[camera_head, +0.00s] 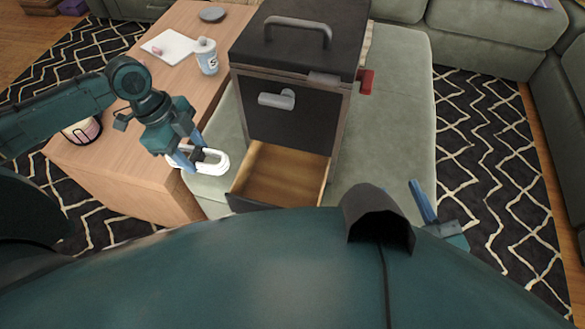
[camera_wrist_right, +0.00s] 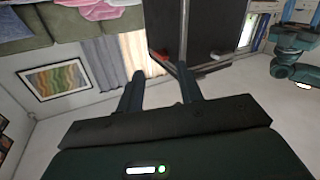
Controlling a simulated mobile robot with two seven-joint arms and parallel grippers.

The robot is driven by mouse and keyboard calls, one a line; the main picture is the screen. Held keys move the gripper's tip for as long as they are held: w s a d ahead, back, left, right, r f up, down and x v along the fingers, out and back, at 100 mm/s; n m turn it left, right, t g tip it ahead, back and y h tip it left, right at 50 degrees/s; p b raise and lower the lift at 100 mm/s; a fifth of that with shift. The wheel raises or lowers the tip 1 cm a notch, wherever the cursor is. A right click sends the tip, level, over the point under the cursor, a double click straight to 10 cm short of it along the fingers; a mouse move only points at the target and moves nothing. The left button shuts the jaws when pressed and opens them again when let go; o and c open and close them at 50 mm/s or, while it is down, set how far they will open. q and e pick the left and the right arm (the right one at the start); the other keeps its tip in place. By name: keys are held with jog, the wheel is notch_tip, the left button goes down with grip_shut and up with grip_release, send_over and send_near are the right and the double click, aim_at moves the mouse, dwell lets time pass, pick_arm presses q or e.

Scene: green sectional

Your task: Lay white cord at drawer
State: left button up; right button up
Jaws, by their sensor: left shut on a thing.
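The white cord (camera_head: 214,163) is a looped bundle at the left gripper's tips. My left gripper (camera_head: 189,155) is shut on it and holds it just left of the open drawer. The drawer (camera_head: 285,172) is pulled out at the bottom of a dark cabinet (camera_head: 300,113); its wooden inside looks empty, and my body hides part of its front. My right gripper (camera_head: 437,212) is low at the right, apart from the drawer. In the right wrist view its fingers (camera_wrist_right: 160,72) are spread with nothing between them.
The cabinet stands on a green sofa seat (camera_head: 400,120); a red part (camera_head: 366,81) sticks out from its right side. A wooden table (camera_head: 115,170) at left holds a white bottle (camera_head: 206,57), a white board (camera_head: 170,47) and a grey dish (camera_head: 212,14). Patterned rug (camera_head: 495,160) lies right.

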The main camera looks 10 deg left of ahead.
pick_arm(q)
jog(key=shift+w+a+f, duration=0.1)
jog(key=shift+w+f, duration=0.3)
jog(key=shift+f, duration=0.25)
jog(key=shift+w+d+m+b, duration=0.1)
jog(key=shift+d+m+b, duration=0.2)
jog(key=d+b, duration=0.1)
jog(key=d, duration=0.4)
jog(key=d+f+b, duration=0.1)
jog(key=d+b, duration=0.1)
jog(key=d, duration=0.4)
jog(key=d+b, duration=0.2)
jog(key=d, duration=0.4)
jog(key=shift+s+d+f, duration=0.1)
jog(key=shift+s+f, duration=0.3)
jog(key=shift+f, duration=0.2)
notch_tip(320, 180, down, 4)
jog(key=b, duration=0.2)
jog(key=shift+b, duration=0.3)
jog(key=shift+f, duration=0.4)
jog(key=shift+r, duration=0.1)
pick_arm(e)
jog(key=a+t+y, duration=0.1)
jog(key=a+y, duration=0.1)
jog(key=shift+w+t+y, duration=0.3)
jog(key=shift+w+t, duration=0.05)
jog(key=shift+t, duration=0.05)
jog(key=shift+r, duration=0.1)
